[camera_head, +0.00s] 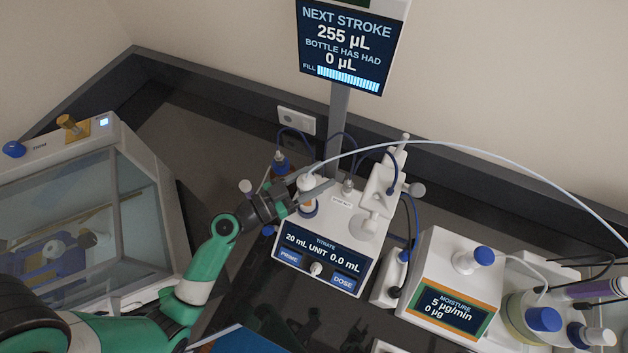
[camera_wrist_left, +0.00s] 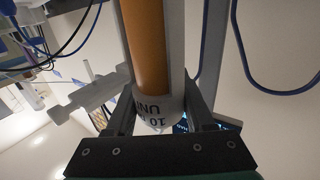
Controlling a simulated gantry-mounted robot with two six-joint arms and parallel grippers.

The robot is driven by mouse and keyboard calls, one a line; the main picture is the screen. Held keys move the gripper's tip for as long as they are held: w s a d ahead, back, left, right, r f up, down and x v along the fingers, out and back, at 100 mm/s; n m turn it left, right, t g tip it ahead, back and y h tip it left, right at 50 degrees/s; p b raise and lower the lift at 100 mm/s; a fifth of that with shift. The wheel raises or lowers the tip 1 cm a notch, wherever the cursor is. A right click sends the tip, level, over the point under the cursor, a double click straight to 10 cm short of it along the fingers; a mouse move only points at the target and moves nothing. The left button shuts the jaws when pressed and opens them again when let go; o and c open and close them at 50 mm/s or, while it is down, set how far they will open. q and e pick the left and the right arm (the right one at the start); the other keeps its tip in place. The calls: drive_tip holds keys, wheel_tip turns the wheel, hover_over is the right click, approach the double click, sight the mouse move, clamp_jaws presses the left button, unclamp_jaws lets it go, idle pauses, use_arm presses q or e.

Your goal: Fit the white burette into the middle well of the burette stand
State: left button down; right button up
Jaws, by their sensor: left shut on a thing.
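My left gripper (camera_head: 292,205) is at the back left of the titration unit, its jaws shut on an upright burette (camera_head: 307,185). In the left wrist view the burette (camera_wrist_left: 150,45) has a white body and a long amber window. An upside-down label beginning "10" sits low on it, between the fingers of the left gripper (camera_wrist_left: 158,112). In the head view its lower end is by the unit's top; I cannot tell whether it is seated there. I cannot make out a separate burette stand or its wells. My right gripper is not in view.
The titration unit (camera_head: 318,259) reads "20 mL UNIT 0.0 mL". A white arm-like fitting (camera_head: 381,188) rises at its right. A pole with a screen (camera_head: 340,45) stands behind. A thin tube arcs overhead. A glass-fronted cabinet (camera_head: 140,200) is left, a moisture unit (camera_head: 450,290) right.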

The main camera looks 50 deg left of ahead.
use_arm(q)
wheel_tip(320, 180, up, 9)
drive_tip(key=p, duration=0.2)
drive_tip(key=shift+r+p, duration=0.15)
drive_tip(key=shift+p, duration=0.2)
drive_tip(key=c, duration=0.8)
unclamp_jaws()
drive_tip(key=shift+c, duration=0.2)
clamp_jaws()
